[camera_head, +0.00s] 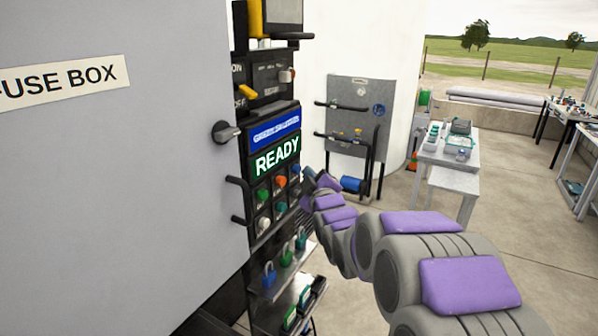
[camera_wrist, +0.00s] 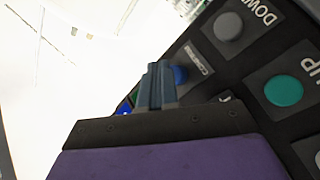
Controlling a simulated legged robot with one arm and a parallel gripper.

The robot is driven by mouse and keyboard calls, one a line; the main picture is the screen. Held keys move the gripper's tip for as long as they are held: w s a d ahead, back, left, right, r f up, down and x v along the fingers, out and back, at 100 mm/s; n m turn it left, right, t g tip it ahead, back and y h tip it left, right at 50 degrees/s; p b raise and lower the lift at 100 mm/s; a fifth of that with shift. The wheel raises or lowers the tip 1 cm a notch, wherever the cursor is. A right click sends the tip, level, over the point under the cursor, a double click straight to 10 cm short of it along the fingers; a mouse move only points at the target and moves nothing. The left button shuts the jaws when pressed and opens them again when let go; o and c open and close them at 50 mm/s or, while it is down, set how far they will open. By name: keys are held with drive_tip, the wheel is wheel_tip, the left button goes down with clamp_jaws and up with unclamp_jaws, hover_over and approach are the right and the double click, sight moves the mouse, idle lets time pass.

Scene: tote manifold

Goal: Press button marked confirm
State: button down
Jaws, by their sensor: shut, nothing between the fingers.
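The blue button (camera_wrist: 181,75) beside the label "CONFIRM" (camera_wrist: 199,59) is partly hidden behind my gripper's fingers in the wrist view. My gripper (camera_wrist: 158,68) is shut and empty, with its fingertips right by this button. I cannot tell whether they touch it. In the head view my gripper (camera_head: 308,174) is at the right edge of the black button panel (camera_head: 250,168), close to a blue button (camera_head: 296,169).
A grey "DOWN" button (camera_wrist: 229,26) and a teal "UP" button (camera_wrist: 284,90) are near the fingers. A screen (camera_head: 277,157) above the buttons reads "READY". A shelf with padlocks (camera_head: 285,257) is below. A fuse box (camera_head: 110,170) fills the left. Open floor is at right.

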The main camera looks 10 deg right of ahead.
drive_tip(key=shift+s+d, duration=0.25)
drive_tip(key=shift+d, duration=0.05)
drive_tip(key=shift+d, duration=0.1)
drive_tip(key=s+d, duration=0.1)
drive_tip(key=d, duration=0.1)
drive_tip(key=s+d, duration=0.2)
idle(0.4)
idle(0.5)
drive_tip(key=s+f+m+g+h, duration=0.1)
drive_tip(key=s+f+m+g, duration=0.1)
drive_tip(key=s+f+g, duration=0.45)
drive_tip(key=s+d+f+m+g+h, duration=0.1)
drive_tip(key=s+f+m, duration=0.2)
drive_tip(key=s, duration=0.6)
drive_tip(key=s+f+m+g+h, duration=0.1)
drive_tip(key=s+f+m+g, duration=0.1)
drive_tip(key=s+f+g, duration=0.4)
drive_tip(key=s+a+f+m+g, duration=0.1)
drive_tip(key=s+m+g, duration=0.3)
drive_tip(key=s, duration=2.5)
drive_tip(key=a+g, duration=0.1)
drive_tip(key=g, duration=0.2)
drive_tip(key=shift+a+f, duration=0.2)
drive_tip(key=shift+f, duration=0.2)
